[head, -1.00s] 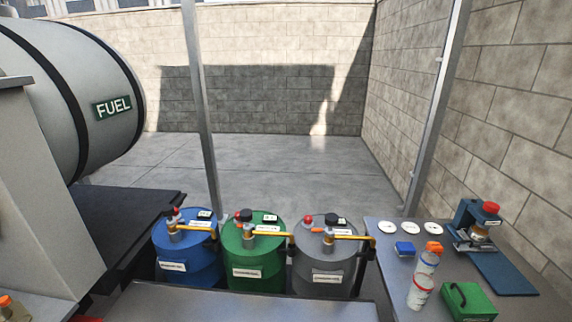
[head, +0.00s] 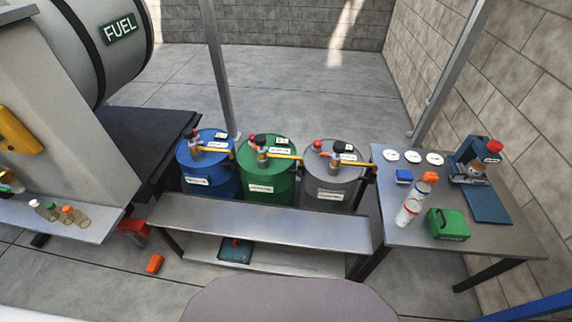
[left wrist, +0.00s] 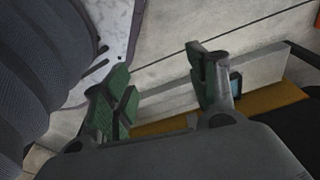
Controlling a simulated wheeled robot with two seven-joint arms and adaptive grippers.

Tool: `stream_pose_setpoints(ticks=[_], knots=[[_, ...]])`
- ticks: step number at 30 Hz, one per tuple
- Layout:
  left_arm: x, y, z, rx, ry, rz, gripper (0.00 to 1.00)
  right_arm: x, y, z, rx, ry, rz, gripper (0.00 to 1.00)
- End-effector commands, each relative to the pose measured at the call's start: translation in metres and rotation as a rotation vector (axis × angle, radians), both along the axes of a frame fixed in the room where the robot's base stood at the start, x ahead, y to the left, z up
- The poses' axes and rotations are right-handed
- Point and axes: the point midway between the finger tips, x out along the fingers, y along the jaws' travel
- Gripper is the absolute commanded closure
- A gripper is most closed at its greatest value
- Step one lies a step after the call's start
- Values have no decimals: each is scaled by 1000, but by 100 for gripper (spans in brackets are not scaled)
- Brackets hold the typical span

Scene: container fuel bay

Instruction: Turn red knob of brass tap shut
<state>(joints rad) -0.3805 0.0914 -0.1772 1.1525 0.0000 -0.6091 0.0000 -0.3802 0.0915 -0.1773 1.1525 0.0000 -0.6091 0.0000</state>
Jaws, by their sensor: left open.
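Three drums stand in a row in the head view, blue (head: 208,176), green (head: 266,184) and grey (head: 333,190). Each has a tap-like fitting with a small red knob on top: over the blue drum (head: 195,136), the green drum (head: 252,138) and the grey drum (head: 317,144). Yellow-orange spouts point right. On the right table, a blue clamp-like stand (head: 465,158) holds a brass-coloured part (head: 479,167) under a bigger red knob (head: 494,146). Knob positions are too small to read. My left gripper (left wrist: 160,85) is open and empty in the left wrist view, away from the taps.
A low metal bench (head: 265,225) stands before the drums. The right table (head: 400,233) carries white discs, a white bottle (head: 408,212) and a green case (head: 447,224). A left shelf (head: 60,219) holds small bottles. An orange block (head: 155,264) lies on the floor.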

Motion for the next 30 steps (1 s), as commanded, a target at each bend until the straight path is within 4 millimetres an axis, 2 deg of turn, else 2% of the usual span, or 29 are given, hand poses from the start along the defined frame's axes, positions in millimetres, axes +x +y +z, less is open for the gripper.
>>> stream_pose_setpoints(ticks=[1,14,30], knots=[[-6,1,5,1,5,-1,42,-6,-1,5,-1,5,1,57],[-53,10,13,4,27,-6,42,-53,-9,13,-4,26,6,57],[-118,22,34,9,53,-13,42,-118,-22,33,-9,54,12,57]])
